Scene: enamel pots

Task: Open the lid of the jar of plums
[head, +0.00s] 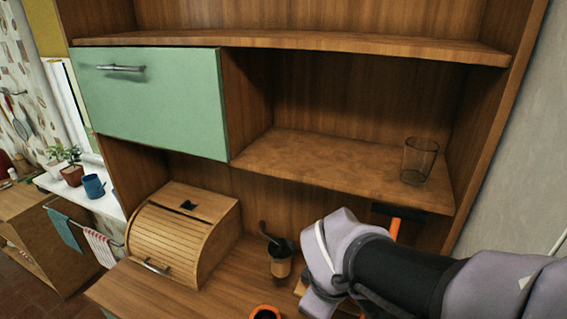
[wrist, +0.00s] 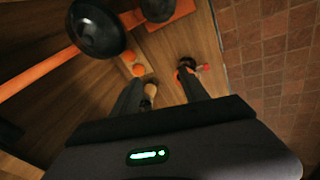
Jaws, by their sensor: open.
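I cannot make out a jar of plums with certainty in either view. In the head view, a tan cup with a dark rim (head: 281,266) stands on the counter with a dark spoon in it. An orange-rimmed round vessel (head: 265,313) with a dark inside is cut off by the bottom edge. My gripper (wrist: 160,78) is open in the wrist view, its two dark fingers apart. A small tan object (wrist: 151,90) shows near its left finger, and a small orange-and-dark object (wrist: 187,68) lies beyond the right fingertip. I see no contact clearly.
A wooden roll-top box (head: 180,235) stands left of the cup. An empty glass (head: 418,161) stands on the shelf above. The wrist view shows a dark round pan (wrist: 96,28), an orange bar (wrist: 38,75) and an orange board (wrist: 178,12). The counter edge borders a tiled floor.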

